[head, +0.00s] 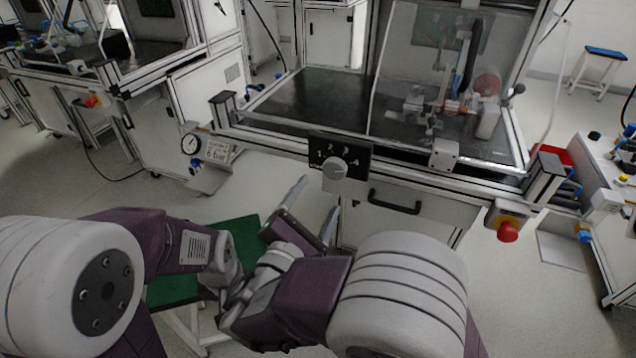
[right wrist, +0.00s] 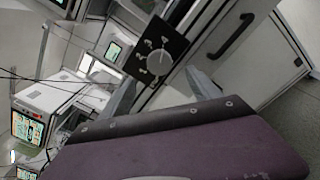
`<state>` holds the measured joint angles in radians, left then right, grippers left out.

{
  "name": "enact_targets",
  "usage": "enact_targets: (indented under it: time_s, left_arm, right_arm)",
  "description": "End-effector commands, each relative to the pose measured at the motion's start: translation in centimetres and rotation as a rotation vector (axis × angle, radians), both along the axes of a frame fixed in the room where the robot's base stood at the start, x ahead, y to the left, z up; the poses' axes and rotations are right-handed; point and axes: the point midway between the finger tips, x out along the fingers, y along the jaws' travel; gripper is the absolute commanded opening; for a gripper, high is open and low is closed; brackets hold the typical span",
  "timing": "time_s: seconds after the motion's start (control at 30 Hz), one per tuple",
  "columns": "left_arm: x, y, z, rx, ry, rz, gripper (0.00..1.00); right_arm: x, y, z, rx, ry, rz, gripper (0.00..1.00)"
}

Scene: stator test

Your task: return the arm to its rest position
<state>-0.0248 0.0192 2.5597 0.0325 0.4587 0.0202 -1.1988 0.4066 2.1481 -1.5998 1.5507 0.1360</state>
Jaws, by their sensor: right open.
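My right gripper (head: 318,196) is in front of the workbench, below the dial panel. Its two grey fingers stand apart with nothing between them. In the right wrist view the gripper (right wrist: 160,80) is also open and empty, with the numbered dial (right wrist: 159,62) seen between and beyond the fingers. My right arm is folded in low at the front of the head view. My left arm comes in from the left, bent towards the middle. Its gripper cannot be made out.
The workbench (head: 310,95) has a selector dial (head: 335,168), a drawer handle (head: 394,202) and a red stop button (head: 508,232) on its front. A pressure gauge (head: 190,144) sits at the left. A green-topped stool (head: 240,232) stands below, behind my arms.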

Motion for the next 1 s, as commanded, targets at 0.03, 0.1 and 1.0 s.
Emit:
enact_targets:
  time_s: [0.03,0.1,1.0]
  left_arm:
    - [0.0,0.0,0.0,0.0,0.0,0.0,0.0]
    - [0.0,0.0,0.0,0.0,0.0,0.0,0.0]
    - [-0.1,0.0,2.2,0.0,0.002,0.0,0.0]
  right_arm:
    - [0.0,0.0,0.0,0.0,0.0,0.0,0.72]
    - [0.0,0.0,0.0,0.0,0.001,-0.001,0.72]
    - [-11.5,-20.2,-18.6,1.905,0.279,-1.499,0.72]
